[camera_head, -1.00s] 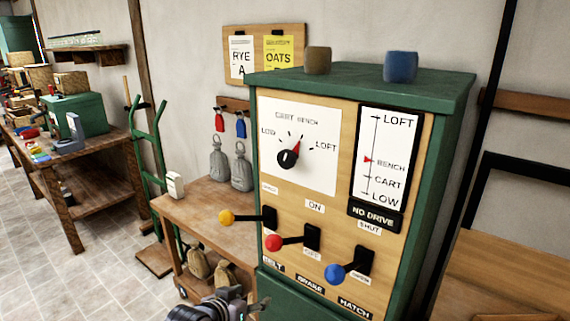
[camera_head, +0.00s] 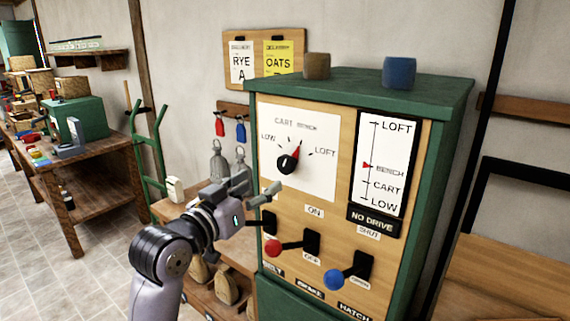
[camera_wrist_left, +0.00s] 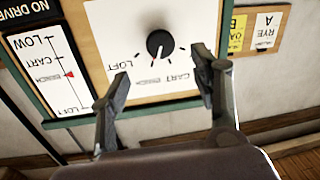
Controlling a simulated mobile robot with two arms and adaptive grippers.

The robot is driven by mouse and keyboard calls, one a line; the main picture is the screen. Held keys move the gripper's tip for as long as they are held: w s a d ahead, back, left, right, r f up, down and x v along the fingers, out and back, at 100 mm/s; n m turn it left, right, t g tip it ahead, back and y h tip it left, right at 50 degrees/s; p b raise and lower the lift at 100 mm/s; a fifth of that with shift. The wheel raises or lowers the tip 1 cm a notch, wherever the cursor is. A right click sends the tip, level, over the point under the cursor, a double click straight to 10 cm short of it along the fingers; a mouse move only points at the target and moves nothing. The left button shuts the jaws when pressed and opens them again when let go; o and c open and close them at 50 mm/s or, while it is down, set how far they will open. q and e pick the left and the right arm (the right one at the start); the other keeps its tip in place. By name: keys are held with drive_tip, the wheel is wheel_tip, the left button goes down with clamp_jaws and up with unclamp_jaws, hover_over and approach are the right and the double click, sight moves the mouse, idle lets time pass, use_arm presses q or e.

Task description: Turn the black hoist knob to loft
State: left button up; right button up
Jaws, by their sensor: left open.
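The black hoist knob (camera_head: 287,163) sits on a white dial plate on the green control cabinet. Its red pointer aims up and slightly right, at about the BENCH mark; LOFT is further right on the dial. In the left wrist view the knob (camera_wrist_left: 160,43) appears upside down, beyond and between the fingers. My left gripper (camera_head: 270,196) is open and empty, in front of the cabinet, just below and left of the knob and apart from it. The height gauge (camera_head: 384,160) beside the dial has its red marker at BENCH. My right gripper is not in view.
Below the dial are a red-knobbed lever (camera_head: 273,247) and a blue-knobbed lever (camera_head: 334,280); my left gripper hides the yellow one. A NO DRIVE plate (camera_head: 374,217) sits under the gauge. A wooden bench (camera_head: 168,208) stands left of the cabinet.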

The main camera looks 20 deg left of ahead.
sight(284, 167)
use_arm(q)
drive_tip(key=p+x, duration=0.1)
drive_tip(key=x, duration=0.9)
drive_tip(key=shift+p, duration=0.35)
drive_tip(key=shift+w+d, duration=0.2)
drive_tip(key=shift+w, duration=0.45)
drive_tip(key=shift+c, duration=0.2)
drive_tip(key=c, duration=1.1)
drive_tip(key=shift+m, duration=0.3)
drive_tip(key=m, duration=0.3)
drive_tip(key=shift+f, duration=0.1)
drive_tip(key=shift+m+t+h, duration=0.3)
drive_tip(key=shift+m+h, duration=0.1)
drive_tip(key=shift+m, duration=1.8)
